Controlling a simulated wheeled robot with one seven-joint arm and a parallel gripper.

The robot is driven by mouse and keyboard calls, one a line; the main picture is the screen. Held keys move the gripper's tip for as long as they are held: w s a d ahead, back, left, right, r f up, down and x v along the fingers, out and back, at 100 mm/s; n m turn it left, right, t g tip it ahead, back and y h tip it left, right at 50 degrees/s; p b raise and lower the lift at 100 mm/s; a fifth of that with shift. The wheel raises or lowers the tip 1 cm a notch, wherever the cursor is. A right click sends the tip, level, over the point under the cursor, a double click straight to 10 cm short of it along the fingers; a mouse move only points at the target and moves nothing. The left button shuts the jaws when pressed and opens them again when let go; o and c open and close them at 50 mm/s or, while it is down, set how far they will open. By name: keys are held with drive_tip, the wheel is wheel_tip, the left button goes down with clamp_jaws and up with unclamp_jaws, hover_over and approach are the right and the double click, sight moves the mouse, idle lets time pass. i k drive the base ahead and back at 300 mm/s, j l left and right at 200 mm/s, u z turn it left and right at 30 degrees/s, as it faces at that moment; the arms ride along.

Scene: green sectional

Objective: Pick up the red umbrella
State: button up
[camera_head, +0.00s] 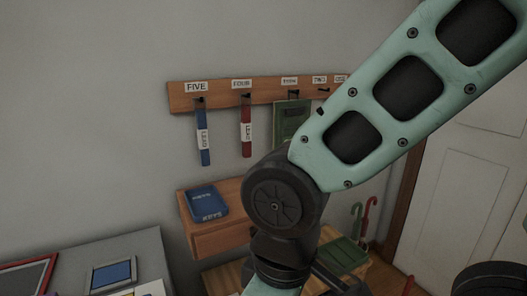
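A red curved handle (369,214), which looks like the red umbrella's, stands up beside the door frame at the lower right. A green curved handle (356,220) stands just left of it. The lower parts of both are hard to make out. My arm crosses the view from the upper right and bends down at a dark joint left of these handles. My gripper is not in view; the arm runs out past the bottom edge.
A wall rack (218,96) holds a blue lead (202,140), a red lead (246,135) and a green item (289,122). Below are a wooden shelf (215,241) with a blue keys box (208,203), a grey surface (140,255), a green item (342,252) and a white door (465,190).

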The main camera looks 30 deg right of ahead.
sight(365, 221)
drive_tip(key=i+l+z, duration=0.1)
drive_tip(key=l+z, duration=0.15)
drive_tip(key=l, duration=0.15)
drive_tip(key=i+l+z, duration=0.1)
drive_tip(key=l+z, duration=0.15)
drive_tip(key=l, duration=0.15)
drive_tip(key=i+l+z, duration=0.45)
drive_tip(key=l, duration=0.25)
drive_tip(key=k+l, duration=0.05)
drive_tip(key=k, duration=0.05)
